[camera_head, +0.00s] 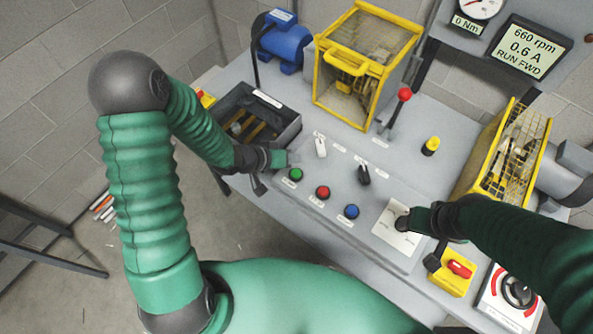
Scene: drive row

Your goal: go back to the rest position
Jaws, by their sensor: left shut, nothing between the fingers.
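My left arm comes in from the left in green sleeves. Its gripper (289,158) is shut and empty, at the left edge of the grey control panel, just above the green button (295,174). My right arm comes in from the right. Its gripper (404,221) is over a white card (390,240) at the panel's right end. Its fingers are too small and dark to tell whether they are open or shut, or whether they touch the card.
The panel has a red button (322,192), a blue button (351,211), a white switch (320,146) and a black switch (364,174). Behind stand a yellow guard cage (345,62), a red-knobbed lever (404,94) and a blue motor (287,43). A yellow-based red switch (459,269) is near the right arm.

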